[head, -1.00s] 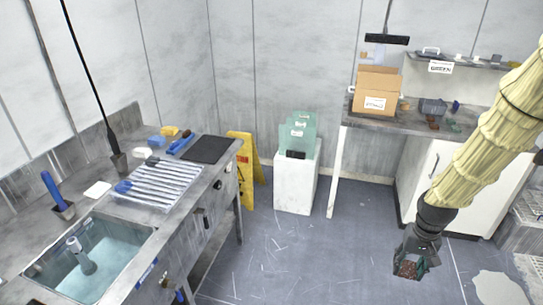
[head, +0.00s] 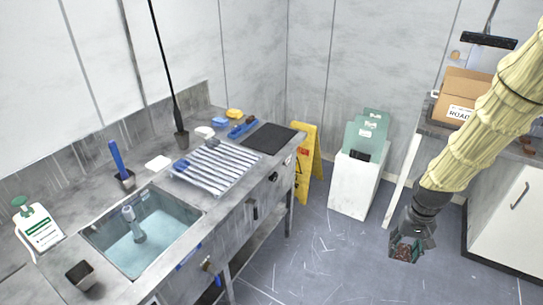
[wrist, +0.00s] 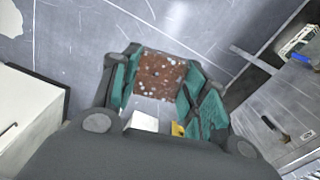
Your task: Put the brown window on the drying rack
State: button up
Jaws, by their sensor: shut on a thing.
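My gripper (head: 404,250) hangs over the floor at the right of the head view, well away from the counter. It is shut on the brown window (wrist: 160,76), a flat speckled brown piece between the teal finger pads in the wrist view. The pads cover its side edges. In the head view only a small brown patch of it shows at the fingertips. The drying rack (head: 216,167), a ribbed white and grey rack, lies on the grey counter to the right of the sink, left of my gripper.
A water-filled sink (head: 140,233) is set in the counter, with a dark mat (head: 270,138) beyond the rack. A yellow floor sign (head: 306,165) and a white pedestal (head: 352,187) with green panels stand between counter and right-hand bench. The floor in front is clear.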

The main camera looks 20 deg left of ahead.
aim_at(229, 167)
jog(key=u, duration=1.3)
